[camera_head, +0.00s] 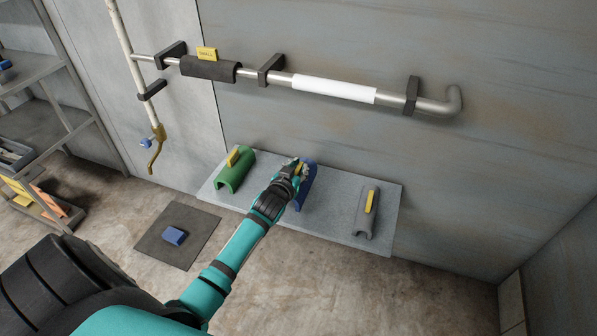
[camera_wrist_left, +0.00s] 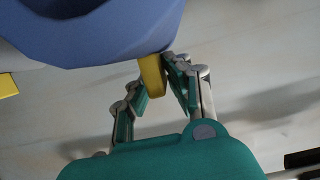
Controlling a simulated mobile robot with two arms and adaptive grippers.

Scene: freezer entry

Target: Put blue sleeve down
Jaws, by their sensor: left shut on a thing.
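The blue sleeve (camera_head: 307,186) is at the middle of the grey shelf (camera_head: 335,226), between a green sleeve (camera_head: 235,172) and a grey sleeve (camera_head: 367,216). My left gripper (camera_head: 295,170) is at its near side, shut on its yellow tab. In the left wrist view the blue sleeve (camera_wrist_left: 95,35) fills the top, and the yellow tab (camera_wrist_left: 152,78) sits between the fingers of my left gripper (camera_wrist_left: 157,80). I cannot tell whether the sleeve touches the shelf. My right gripper is not in view.
Above the shelf, a wall pipe (camera_head: 440,104) carries a black sleeve (camera_head: 210,69) and a white section (camera_head: 333,89). A blue block (camera_head: 174,235) lies on a dark mat (camera_head: 150,246) on the floor. Shelving (camera_head: 40,120) stands at the left. The shelf is bare between the blue and grey sleeves.

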